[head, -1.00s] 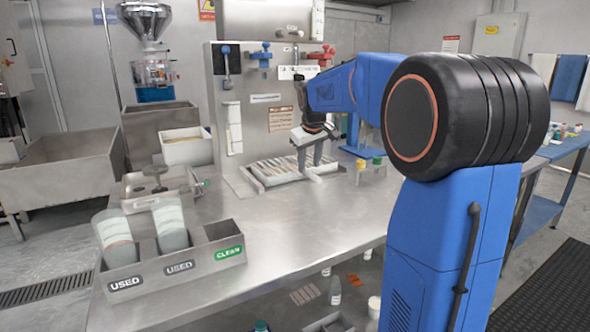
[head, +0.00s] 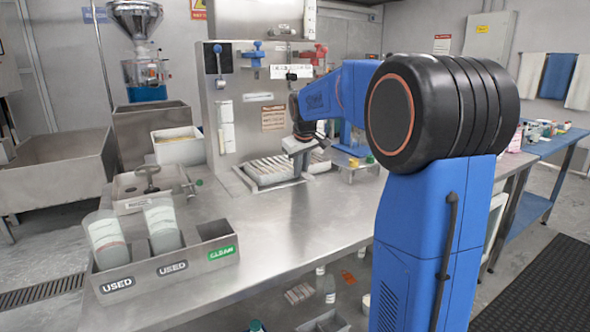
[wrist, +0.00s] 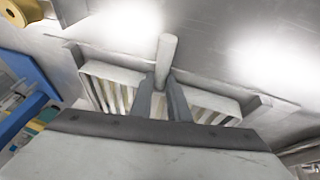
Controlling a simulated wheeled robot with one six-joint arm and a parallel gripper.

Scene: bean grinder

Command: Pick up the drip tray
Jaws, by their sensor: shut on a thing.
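The drip tray (head: 265,171) is a pale slatted tray lying at the foot of the upright steel panel, at the back of the steel bench. It also shows in the wrist view (wrist: 105,96), with a pale upright handle (wrist: 167,56) at its middle. My gripper (head: 300,172) is over the right part of the tray, pointing down. In the wrist view my gripper (wrist: 162,90) has its two dark fingers closed around the handle. The tray appears still within its low metal frame; I cannot tell whether it is lifted. The gripper body hides part of the tray.
A steel rack (head: 165,262) with two used containers stands at the front left. A white bin (head: 180,147) stands behind left. The bench middle is clear.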

